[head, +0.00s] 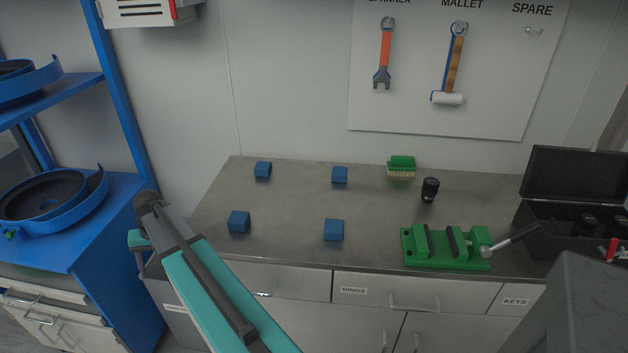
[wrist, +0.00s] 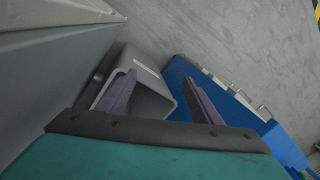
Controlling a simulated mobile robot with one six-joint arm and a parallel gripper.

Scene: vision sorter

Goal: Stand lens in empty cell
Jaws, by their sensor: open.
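The lens (head: 430,189) is a small dark cylinder standing upright on the bench, behind the green vise. An open black case (head: 536,213) stands at the bench's right end with its lid up. Dark round tops show in some of its cells; which cell is empty I cannot tell, as the front wall and a grey block hide part of the inside. My gripper (wrist: 160,77) is open and empty in the wrist view, above a grey bin (wrist: 152,105) by the blue rack and away from the lens.
The green vise (head: 420,258) with its handle (head: 515,237) lies between the bench front and the lens. A green brush (head: 401,165) is left of the lens. Several blue cubes (head: 334,230) sit on the left half. A blue rack (head: 118,225) stands left.

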